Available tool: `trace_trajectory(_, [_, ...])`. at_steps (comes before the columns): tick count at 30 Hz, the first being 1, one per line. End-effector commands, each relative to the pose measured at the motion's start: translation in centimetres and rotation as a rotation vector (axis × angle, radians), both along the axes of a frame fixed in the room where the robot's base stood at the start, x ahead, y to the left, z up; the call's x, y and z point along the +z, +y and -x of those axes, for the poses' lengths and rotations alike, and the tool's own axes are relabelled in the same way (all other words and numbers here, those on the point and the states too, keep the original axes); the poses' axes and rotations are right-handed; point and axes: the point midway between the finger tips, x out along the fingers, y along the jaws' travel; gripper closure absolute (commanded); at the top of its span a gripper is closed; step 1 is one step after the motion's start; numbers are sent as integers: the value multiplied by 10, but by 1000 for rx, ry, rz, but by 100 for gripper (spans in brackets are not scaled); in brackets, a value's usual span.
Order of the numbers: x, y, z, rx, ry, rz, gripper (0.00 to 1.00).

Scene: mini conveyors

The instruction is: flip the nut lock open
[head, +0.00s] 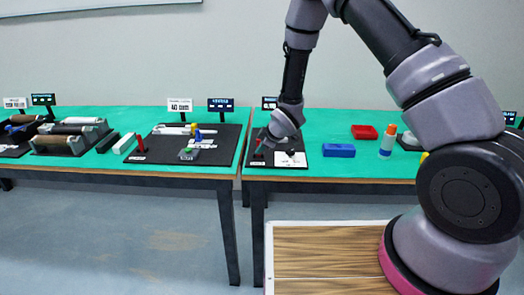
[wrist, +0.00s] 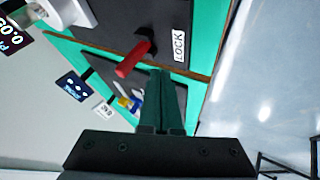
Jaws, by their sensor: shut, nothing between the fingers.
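The lock lever is a red handle (wrist: 133,60) on a dark pivot, beside a white label reading LOCK (wrist: 180,45), in the wrist view. It stands out from a black board (wrist: 108,68). My gripper (wrist: 161,78) is shut and empty, with its fingertips just right of and below the red handle in that view. I cannot tell whether they touch it. In the head view my gripper (head: 265,146) is low over the left part of the right table's black board (head: 312,160), close to a small red handle (head: 259,150). The nut itself is not clearly visible.
On the right table are a blue block (head: 339,150), a red tray (head: 364,131) and a bottle with an orange cap (head: 387,141). The left table holds another black board (head: 225,150) with a red lever (head: 140,144). A narrow gap separates the tables.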

Motion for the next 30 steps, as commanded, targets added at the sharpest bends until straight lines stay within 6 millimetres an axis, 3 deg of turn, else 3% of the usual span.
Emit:
trace_trajectory(26, [89, -40, 40, -15, 1, -4, 100])
trace_trajectory(30, [126, -64, 33, -129, 12, -27, 100])
